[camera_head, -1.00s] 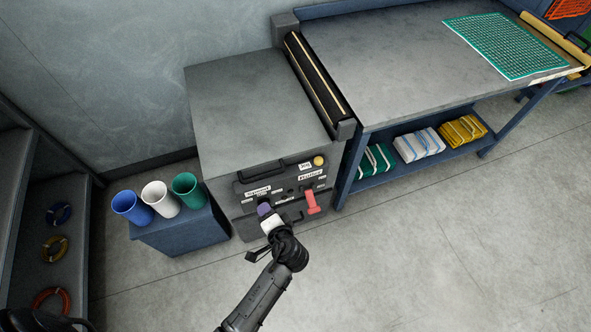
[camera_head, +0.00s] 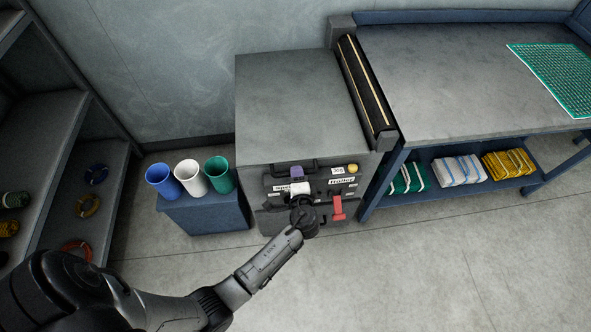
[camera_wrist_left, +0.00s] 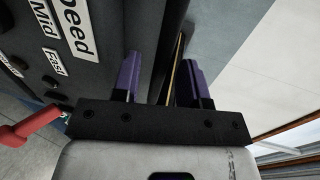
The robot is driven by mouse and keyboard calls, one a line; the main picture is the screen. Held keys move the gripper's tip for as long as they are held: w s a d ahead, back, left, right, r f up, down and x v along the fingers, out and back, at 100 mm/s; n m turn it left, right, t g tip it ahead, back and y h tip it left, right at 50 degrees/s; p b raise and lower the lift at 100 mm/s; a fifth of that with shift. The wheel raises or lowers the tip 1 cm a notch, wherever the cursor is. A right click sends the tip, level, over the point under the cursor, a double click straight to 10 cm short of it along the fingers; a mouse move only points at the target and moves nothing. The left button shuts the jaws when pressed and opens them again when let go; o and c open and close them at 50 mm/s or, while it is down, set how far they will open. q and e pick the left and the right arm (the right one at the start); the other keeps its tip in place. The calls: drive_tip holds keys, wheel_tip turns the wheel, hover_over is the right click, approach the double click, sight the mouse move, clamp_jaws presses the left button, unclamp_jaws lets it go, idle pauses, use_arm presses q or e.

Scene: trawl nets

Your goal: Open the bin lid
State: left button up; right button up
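A grey box-shaped cabinet (camera_head: 300,100) stands against the wall with its flat top closed. I take it for the bin, but no lid seam is clear. A black bar handle (camera_head: 312,163) runs along the upper front, above a control panel (camera_head: 345,184) with labels and a red lever (camera_head: 338,208). My left gripper (camera_head: 297,173), with purple fingertips, is at the cabinet front just by the handle. In the left wrist view its two fingers (camera_wrist_left: 161,68) stand apart, with a dark edge beyond the gap. I cannot tell whether they touch the handle. My right gripper is not in view.
Blue, white and green cups (camera_head: 191,177) stand on a blue stand (camera_head: 203,214) left of the cabinet. A workbench (camera_head: 450,80) adjoins on the right, with folded nets (camera_head: 458,170) on its lower shelf. A rack (camera_head: 50,130) stands at left. The front floor is clear.

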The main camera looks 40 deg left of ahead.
use_arm(q)
drive_tip(key=shift+x, duration=1.7)
drive_tip(key=shift+c, duration=0.4)
